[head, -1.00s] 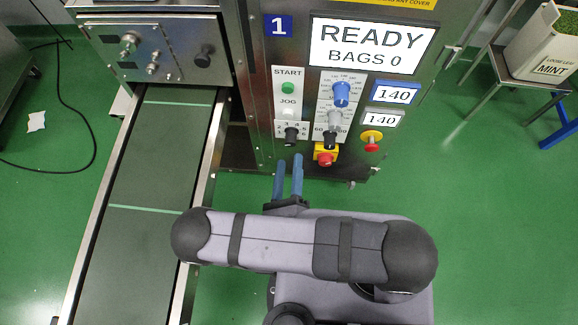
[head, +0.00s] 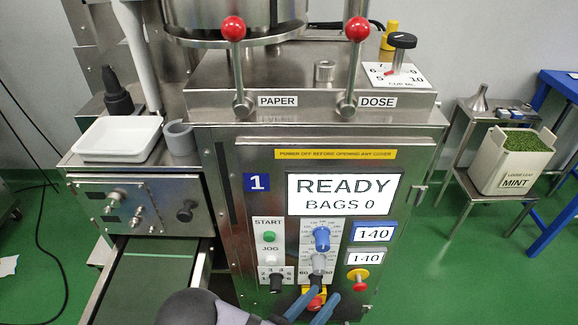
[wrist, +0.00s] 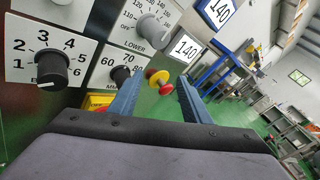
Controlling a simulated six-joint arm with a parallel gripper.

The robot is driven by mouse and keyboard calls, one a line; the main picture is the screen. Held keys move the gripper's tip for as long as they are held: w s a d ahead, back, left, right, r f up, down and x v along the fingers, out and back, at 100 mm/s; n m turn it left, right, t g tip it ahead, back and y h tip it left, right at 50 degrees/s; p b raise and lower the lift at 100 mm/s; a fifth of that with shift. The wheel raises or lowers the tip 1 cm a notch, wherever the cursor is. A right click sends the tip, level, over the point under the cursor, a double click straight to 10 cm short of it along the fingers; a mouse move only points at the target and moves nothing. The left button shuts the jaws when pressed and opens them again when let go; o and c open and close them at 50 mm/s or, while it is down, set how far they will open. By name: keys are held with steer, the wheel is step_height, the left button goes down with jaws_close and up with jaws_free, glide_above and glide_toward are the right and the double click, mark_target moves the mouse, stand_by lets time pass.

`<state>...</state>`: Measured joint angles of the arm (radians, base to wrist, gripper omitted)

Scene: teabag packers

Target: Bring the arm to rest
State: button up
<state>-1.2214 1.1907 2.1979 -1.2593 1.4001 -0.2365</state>
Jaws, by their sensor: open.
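My gripper (head: 328,292) is at the bottom of the head view, in front of the lower part of the machine's control panel (head: 262,210). Its two blue fingers are apart with nothing between them. In the wrist view my gripper (wrist: 159,78) points at the panel, and a red and yellow knob (wrist: 160,80) shows behind the gap. I cannot tell how far the fingertips are from the panel. Most of my arm is outside the head view. The screen (head: 343,195) reads READY, BAGS 0.
Two red-knobbed levers, PAPER (head: 233,29) and DOSE (head: 358,30), stand upright on the machine. A white tray (head: 118,153) sits left, above a green conveyor (head: 150,277). A mint bin (head: 487,170) is on a stand at right. Open floor (head: 440,275) lies right of the machine.

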steer(key=s+d+r+m+g+y, duration=0.1)
steer(key=s+d+r+m+g, duration=0.1)
steer(key=s+d+m+g, duration=0.45)
steer(key=s+d+r+m+g, duration=0.2)
steer(key=d+m+g, duration=0.2)
steer(key=m+g, duration=0.65)
steer(key=w+a+r+m+t+y+p, duration=0.1)
steer(key=r+m+t+y+p, duration=0.1)
steer(key=r+m+y+p, duration=0.3)
steer(key=w+a+r+m+t+y+p, duration=0.1)
steer(key=r+m+y+p, duration=0.4)
steer(key=r+m+p, duration=0.6)
step_height(320, 180, up, 14)
steer(key=a+t+p, duration=0.1)
steer(key=p, duration=0.8)
steer(key=shift+w, duration=0.35)
